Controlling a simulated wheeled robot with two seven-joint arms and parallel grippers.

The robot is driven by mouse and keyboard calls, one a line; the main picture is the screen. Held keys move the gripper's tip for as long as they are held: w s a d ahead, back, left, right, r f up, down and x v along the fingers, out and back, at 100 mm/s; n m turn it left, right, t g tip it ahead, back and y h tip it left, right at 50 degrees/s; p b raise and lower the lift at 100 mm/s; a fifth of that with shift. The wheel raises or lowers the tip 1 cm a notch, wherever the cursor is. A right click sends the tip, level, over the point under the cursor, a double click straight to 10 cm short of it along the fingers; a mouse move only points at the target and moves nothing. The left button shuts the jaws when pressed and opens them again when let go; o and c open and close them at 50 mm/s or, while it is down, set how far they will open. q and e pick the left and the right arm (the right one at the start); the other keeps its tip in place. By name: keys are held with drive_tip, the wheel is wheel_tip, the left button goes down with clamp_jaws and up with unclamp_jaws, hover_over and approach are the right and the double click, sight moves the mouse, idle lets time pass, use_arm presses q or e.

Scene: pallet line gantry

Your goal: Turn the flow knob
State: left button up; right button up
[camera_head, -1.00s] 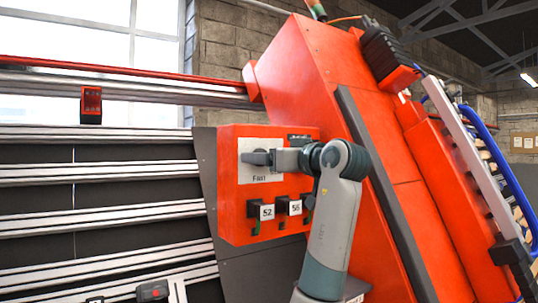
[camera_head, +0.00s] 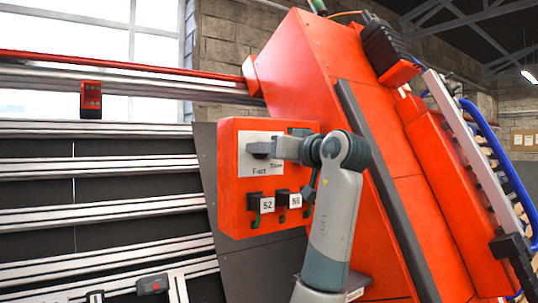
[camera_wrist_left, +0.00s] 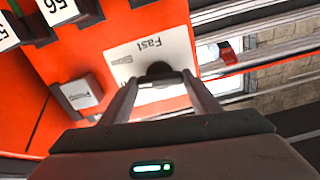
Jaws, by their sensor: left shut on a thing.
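The flow knob (camera_head: 259,150) is dark and sits on a pale plate (camera_head: 250,166) on the red control box. The plate reads "Fast", with a second word, apparently "Slow", beside it. My left gripper (camera_head: 275,148) is shut on the knob, its jaws in line with the box face. In the left wrist view, the knob (camera_wrist_left: 160,71) shows as a dark rounded shape between the two fingertips (camera_wrist_left: 160,82), with "Fast" printed close by. Part of the knob is hidden by the fingers. My right gripper is not in view.
Below the plate are two labelled black switches (camera_head: 254,201) with green parts. A large red slanted housing (camera_head: 310,75) rises behind my arm. Metal rails (camera_head: 100,215) fill the left.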

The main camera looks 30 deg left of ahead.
use_arm(q)
drive_tip(key=shift+m+b, duration=4.1)
drive_tip(key=shift+m, duration=4)
drive_tip(key=shift+w, duration=0.1)
drive_tip(key=o, duration=1)
drive_tip(key=shift+o, duration=0.2)
drive_tip(key=shift+d, duration=0.1)
